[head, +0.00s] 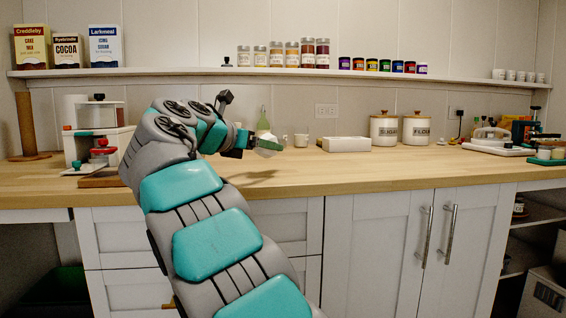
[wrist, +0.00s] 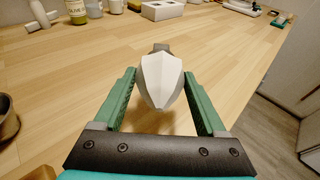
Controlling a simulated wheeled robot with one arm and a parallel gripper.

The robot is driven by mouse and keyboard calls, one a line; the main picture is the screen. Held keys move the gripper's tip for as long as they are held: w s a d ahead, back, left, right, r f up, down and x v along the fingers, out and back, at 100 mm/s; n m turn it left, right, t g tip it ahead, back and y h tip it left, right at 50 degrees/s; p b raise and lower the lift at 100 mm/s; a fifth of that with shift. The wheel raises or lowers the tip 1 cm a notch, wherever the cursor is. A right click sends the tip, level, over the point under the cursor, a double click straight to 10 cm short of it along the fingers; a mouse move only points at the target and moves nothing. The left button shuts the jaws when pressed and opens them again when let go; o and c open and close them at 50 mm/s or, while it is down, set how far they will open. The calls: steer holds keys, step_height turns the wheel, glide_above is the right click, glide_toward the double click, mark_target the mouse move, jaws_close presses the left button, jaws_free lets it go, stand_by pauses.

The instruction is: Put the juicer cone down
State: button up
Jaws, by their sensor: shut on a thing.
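The juicer cone (wrist: 161,82) is a pale, ridged, pointed piece in the wrist view. My gripper (wrist: 160,85) has its two green fingers on either side of the cone and is shut on it. The cone is held above the wooden counter (wrist: 100,65), with bare wood showing around and below it. In the head view my gripper (head: 266,146) reaches over the counter, and its shadow falls on the wood to the right. The cone shows there only as a small pale shape at the fingertips.
Along the back stand a green-labelled bottle (head: 264,122), a white box (head: 346,144) and two lidded canisters (head: 384,128). A white and teal appliance (head: 98,130) stands at left, a wooden post (head: 28,125) beyond it.

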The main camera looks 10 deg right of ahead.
mark_target(257, 153)
steer(key=x, duration=0.4)
steer(key=r+x, duration=0.1)
steer(key=shift+w+d+f, duration=0.1)
steer(key=shift+w+d, duration=0.2)
steer(key=shift+d, duration=0.15)
step_height(257, 153, down, 4)
steer(key=b, duration=0.3)
steer(key=o, duration=1.3)
steer(key=shift+s+a+r, duration=0.1)
steer(key=shift+a+r, duration=0.05)
steer(key=shift+r, duration=0.15)
steer(key=p+v, duration=0.2)
steer(key=v, duration=0.8)
steer(key=shift+s+a+r, duration=0.15)
steer(key=shift+r, duration=0.05)
steer(key=shift+s+a, duration=0.45)
